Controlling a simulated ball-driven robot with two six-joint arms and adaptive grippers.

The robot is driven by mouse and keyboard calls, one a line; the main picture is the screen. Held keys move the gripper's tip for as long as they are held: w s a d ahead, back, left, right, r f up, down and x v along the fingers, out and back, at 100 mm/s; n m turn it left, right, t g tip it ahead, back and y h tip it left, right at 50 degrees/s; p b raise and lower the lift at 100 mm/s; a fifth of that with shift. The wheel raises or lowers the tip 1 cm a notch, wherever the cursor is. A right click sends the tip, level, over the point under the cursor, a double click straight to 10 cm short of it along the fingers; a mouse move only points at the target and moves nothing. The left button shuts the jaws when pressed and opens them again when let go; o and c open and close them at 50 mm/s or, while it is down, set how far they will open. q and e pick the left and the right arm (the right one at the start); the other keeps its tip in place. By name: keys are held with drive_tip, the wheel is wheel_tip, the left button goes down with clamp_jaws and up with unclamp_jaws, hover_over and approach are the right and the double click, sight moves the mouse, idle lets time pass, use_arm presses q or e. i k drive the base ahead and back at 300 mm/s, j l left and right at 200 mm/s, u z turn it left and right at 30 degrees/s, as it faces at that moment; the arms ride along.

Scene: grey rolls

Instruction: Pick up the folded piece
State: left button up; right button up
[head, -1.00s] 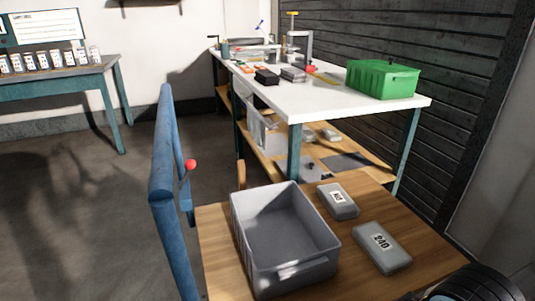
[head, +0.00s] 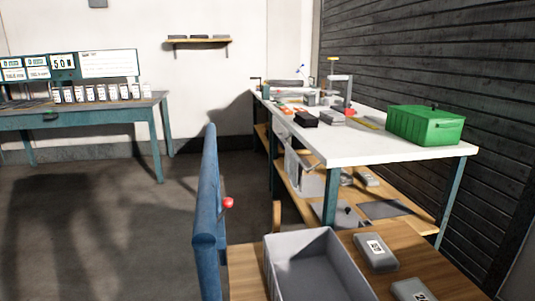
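I cannot make out a clearly folded piece in the head view. Two grey blocks with white labels lie on the wooden table (head: 243,267) at the bottom: one block (head: 377,262) right of the grey bin, the other (head: 409,292) nearer and cut by the lower edge. The open grey bin (head: 273,264) stands on the same table; the part of its inside that shows looks empty. Flat grey sheets (head: 385,209) lie on the lower shelf of the white bench, too small to tell whether any is folded. Neither of my grippers is in view.
A blue post (head: 207,200) with a red knob (head: 228,203) rises left of the wooden table. The white-topped bench (head: 350,150) behind carries a green box (head: 426,125) and small tools. A teal bench (head: 95,115) with several jars stands far left. Open floor lies between.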

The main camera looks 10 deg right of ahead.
sight(330, 118)
drive_tip(key=u, duration=0.2)
drive_tip(key=i+j+u, duration=0.1)
drive_tip(key=j+u, duration=0.2)
drive_tip(key=j, duration=0.15)
drive_tip(key=i+j+u, duration=0.1)
drive_tip(key=j+u, duration=0.15)
drive_tip(key=j, duration=0.2)
drive_tip(key=i+j+z, duration=0.45)
drive_tip(key=i+j, duration=0.35)
drive_tip(key=i+z, duration=0.2)
drive_tip(key=i, duration=0.55)
drive_tip(key=i+z, duration=0.2)
drive_tip(key=i, duration=0.6)
drive_tip(key=i+z, duration=0.35)
drive_tip(key=i, duration=0.2)
drive_tip(key=i+j+z, duration=0.1)
drive_tip(key=i+z, duration=0.2)
drive_tip(key=i, duration=0.2)
drive_tip(key=i+j+z, duration=0.35)
drive_tip(key=i, duration=0.2)
